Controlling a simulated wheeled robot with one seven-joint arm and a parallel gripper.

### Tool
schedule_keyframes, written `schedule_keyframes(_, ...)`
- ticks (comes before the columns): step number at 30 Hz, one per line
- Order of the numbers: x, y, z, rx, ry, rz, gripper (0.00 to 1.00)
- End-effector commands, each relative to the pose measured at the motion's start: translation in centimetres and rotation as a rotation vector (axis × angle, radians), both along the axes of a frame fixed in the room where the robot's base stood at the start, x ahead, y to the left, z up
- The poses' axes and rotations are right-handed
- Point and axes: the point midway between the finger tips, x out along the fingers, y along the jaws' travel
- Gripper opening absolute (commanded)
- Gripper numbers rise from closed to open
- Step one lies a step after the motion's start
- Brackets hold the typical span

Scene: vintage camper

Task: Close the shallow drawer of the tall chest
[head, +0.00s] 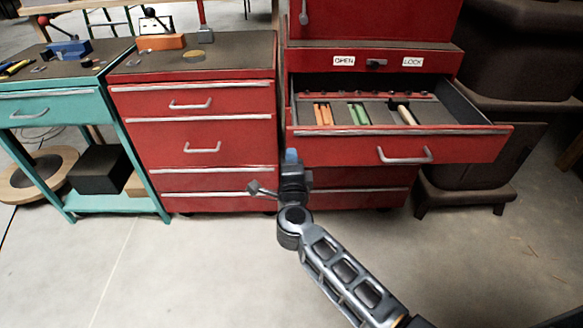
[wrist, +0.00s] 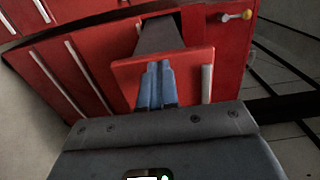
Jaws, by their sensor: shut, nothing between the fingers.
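The tall red chest (head: 374,57) stands at the right of the head view. Its shallow drawer (head: 455,146) is pulled out, with orange and green items and a light-handled tool lying inside. A silver handle (head: 405,156) is on its front. My gripper (head: 291,156) is shut and empty, at the left end of the drawer front. In the wrist view, the blue fingertips (wrist: 157,68) overlap the red drawer front (wrist: 188,66), with the pale handle (wrist: 207,84) to their right. I cannot tell whether they touch it.
A shorter red cabinet (head: 193,132) with shut drawers stands left of the chest. A teal workbench (head: 58,107) is farther left. A dark brown stove-like body (head: 520,50) stands close on the right. The concrete floor (head: 160,270) in front is clear.

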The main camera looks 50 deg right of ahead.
Motion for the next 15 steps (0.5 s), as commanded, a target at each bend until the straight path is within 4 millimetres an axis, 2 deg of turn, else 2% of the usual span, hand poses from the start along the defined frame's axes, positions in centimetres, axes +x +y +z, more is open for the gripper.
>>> schedule_keyframes(15,0.36,-0.4,-0.02,0.0,0.0,0.0,0.0)
